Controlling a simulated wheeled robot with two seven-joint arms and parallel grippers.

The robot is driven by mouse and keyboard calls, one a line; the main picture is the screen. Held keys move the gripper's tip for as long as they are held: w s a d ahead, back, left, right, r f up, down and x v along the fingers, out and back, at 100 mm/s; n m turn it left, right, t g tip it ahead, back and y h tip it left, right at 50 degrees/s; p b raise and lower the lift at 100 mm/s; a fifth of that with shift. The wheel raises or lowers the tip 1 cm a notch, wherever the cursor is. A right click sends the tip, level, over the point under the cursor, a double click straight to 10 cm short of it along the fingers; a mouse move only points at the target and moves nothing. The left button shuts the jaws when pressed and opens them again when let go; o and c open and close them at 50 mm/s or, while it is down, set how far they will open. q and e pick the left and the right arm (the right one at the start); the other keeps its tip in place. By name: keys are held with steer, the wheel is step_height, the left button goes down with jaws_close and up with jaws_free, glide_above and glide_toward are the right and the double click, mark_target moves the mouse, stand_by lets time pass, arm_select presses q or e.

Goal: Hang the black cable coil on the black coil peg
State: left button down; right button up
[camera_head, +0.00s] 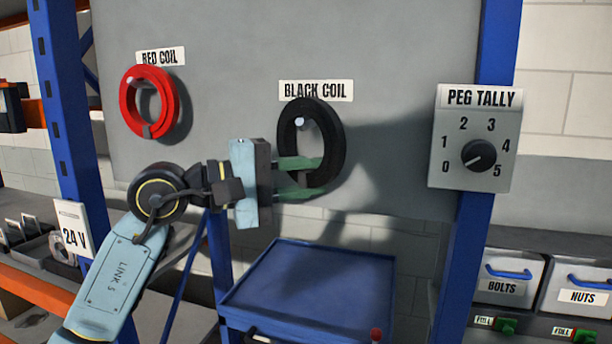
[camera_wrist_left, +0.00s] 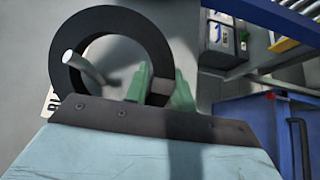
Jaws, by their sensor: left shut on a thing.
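The black cable coil (camera_head: 335,145) is upright in front of the grey board, just below the BLACK COIL label (camera_head: 316,91). My left gripper (camera_head: 303,178) is shut on the coil's lower part, with its green fingers on either side of the ring. The pale tip of the black coil peg (camera_head: 299,121) shows inside the coil's opening. In the left wrist view the peg (camera_wrist_left: 84,67) runs through the ring (camera_wrist_left: 105,17), and its tip overlaps the ring's inner edge. The coil appears to be around the peg. Whether it rests on the peg is unclear. My right gripper is not in view.
A red coil (camera_head: 127,106) hangs on the board at left under its label. A PEG TALLY box (camera_head: 446,150) with a dial pointing towards 0 is at right. A blue tray (camera_head: 310,285) stands below. Blue posts flank the board.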

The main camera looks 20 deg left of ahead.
arm_select(q)
steer(key=c, duration=1.5)
jaws_free()
steer(key=shift+w+f, duration=0.15)
steer(key=shift+f, duration=0.05)
steer(key=o, duration=0.4)
steer(key=shift+w, duration=0.15)
steer(key=shift+r, duration=0.1)
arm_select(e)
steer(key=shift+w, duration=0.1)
arm_select(q)
steer(key=shift+s+a, duration=0.2)
steer(key=shift+a, duration=0.05)
steer(key=b+v, duration=0.3)
steer(key=v, duration=1)
steer(key=shift+b, duration=0.35)
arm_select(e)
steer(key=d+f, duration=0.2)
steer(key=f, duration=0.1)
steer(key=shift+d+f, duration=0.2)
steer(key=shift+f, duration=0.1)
arm_select(q)
steer(key=shift+d, duration=0.15)
